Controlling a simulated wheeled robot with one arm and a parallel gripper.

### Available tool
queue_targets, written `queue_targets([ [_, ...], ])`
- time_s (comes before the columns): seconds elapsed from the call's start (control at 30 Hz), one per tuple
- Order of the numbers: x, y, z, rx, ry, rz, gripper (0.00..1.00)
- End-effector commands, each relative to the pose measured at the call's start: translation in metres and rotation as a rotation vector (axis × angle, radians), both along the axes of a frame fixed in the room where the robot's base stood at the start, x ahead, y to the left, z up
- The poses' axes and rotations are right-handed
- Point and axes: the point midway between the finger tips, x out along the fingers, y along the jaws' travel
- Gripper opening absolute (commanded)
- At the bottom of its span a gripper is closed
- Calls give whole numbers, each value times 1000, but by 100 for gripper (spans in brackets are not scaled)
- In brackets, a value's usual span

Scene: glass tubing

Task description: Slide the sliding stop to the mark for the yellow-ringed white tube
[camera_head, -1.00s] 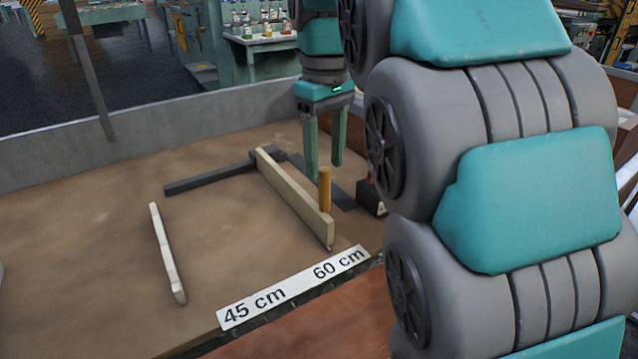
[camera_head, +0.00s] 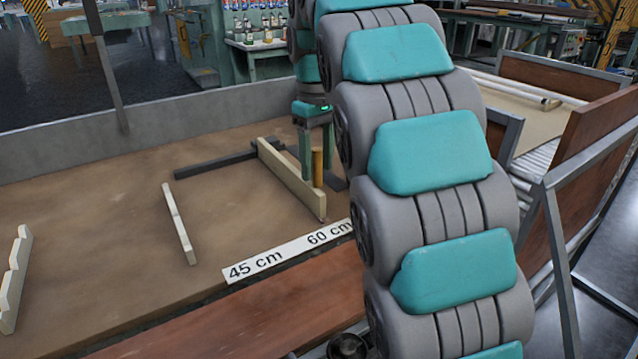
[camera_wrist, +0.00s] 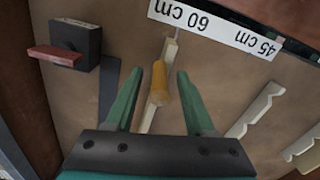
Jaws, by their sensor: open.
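The sliding stop is a pale wooden bar (camera_head: 290,180) with an upright orange peg (camera_head: 318,166) near its front end. Its front end points at the "60 cm" mark on the white label strip (camera_head: 265,262); "45 cm" is further left. My gripper (camera_head: 317,178) is open and points down at the peg.
A dark rail (camera_head: 215,161) runs crosswise at the bar's back end.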

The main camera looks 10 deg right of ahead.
Motion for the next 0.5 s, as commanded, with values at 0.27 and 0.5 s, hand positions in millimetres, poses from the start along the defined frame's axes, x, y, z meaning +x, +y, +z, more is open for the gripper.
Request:
queue_targets([
  [0.27,10,-5,-29,0,0,1,55],
  [0.5,11,-5,-28,0,-1,1,53],
])
